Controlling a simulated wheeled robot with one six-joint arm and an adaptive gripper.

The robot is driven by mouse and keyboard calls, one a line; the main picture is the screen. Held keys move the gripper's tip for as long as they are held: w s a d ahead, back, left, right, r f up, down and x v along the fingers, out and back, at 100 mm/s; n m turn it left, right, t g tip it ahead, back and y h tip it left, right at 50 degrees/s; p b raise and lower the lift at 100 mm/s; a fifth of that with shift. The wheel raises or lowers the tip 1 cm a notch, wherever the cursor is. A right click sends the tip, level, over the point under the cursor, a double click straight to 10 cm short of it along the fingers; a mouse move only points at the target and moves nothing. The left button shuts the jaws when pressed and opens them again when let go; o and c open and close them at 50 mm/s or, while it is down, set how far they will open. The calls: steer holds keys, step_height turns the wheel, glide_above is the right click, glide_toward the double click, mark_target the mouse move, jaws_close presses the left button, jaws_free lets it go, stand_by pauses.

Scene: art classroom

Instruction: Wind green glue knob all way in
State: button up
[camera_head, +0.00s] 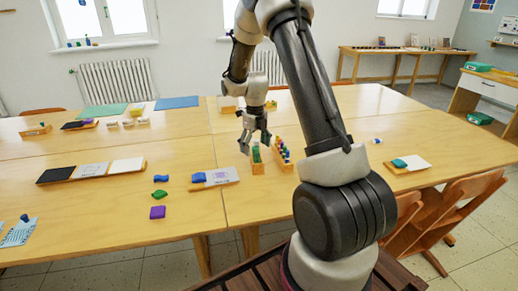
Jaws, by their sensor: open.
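My gripper (254,146) hangs open, pointing down, just above a small wooden holder (258,168) near the middle of the table. A small green item (256,153) stands upright in that holder, just under my fingertips. It may be the green glue, but it is too small to make out a knob or how far in it sits. I cannot tell whether the fingers touch it.
Beside it on the right is another wooden holder (284,160) with several coloured bottles or sticks. The wooden table (250,205) is clear in front. Wooden chairs (440,218) stand at the right.

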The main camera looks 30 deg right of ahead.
mark_target(255, 148)
stand_by(0.4)
steer(key=shift+r, duration=3)
